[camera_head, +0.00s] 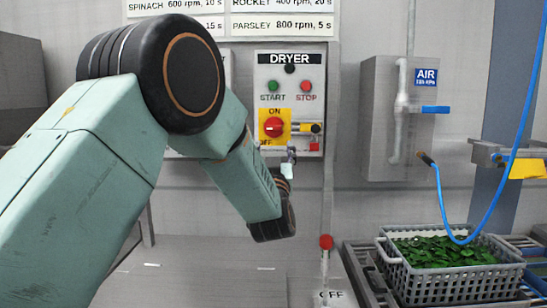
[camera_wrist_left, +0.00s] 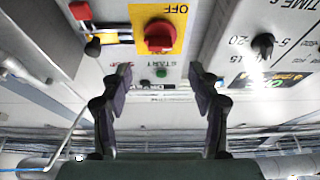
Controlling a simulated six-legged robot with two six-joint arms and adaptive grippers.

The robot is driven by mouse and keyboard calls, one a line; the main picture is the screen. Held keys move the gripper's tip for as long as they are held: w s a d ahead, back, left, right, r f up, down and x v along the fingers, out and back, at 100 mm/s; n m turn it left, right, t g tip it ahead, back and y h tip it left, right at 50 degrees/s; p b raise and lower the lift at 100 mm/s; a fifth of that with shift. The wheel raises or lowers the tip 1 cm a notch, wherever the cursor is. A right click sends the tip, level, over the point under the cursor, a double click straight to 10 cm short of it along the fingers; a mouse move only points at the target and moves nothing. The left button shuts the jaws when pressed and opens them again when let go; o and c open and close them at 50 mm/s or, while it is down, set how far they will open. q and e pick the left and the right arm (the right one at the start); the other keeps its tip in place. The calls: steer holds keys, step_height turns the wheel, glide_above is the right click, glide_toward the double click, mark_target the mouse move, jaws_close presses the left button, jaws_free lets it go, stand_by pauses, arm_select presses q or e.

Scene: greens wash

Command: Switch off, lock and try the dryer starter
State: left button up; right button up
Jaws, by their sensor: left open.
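The dryer starter (camera_head: 259,85) is a grey wall panel labelled DRYER. It has a green START button (camera_head: 273,87) and a red STOP button (camera_head: 306,87). Below is a red rotary switch (camera_head: 273,126) on a yellow plate marked ON at top and OFF at lower left; I cannot tell its exact setting. A red padlock (camera_head: 314,146) hangs at the panel's lower right. My left gripper (camera_head: 289,168) is just below the panel, partly hidden by my arm. In the left wrist view its fingers (camera_wrist_left: 160,72) are open and empty, with the red switch (camera_wrist_left: 158,36) ahead, upside down.
A neighbouring panel with a black time dial (camera_wrist_left: 262,45) sits beside the starter. An AIR box (camera_head: 385,120) with a blue handle is to the right. A crate (camera_head: 448,284) of greens and a blue hose (camera_head: 510,165) are at lower right.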

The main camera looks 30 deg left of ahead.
arm_select(q)
steer(key=v, duration=0.2)
steer(key=shift+s+d+f, duration=0.1)
steer(key=shift+s+d, duration=0.05)
steer(key=shift+s, duration=0.15)
stand_by(0.4)
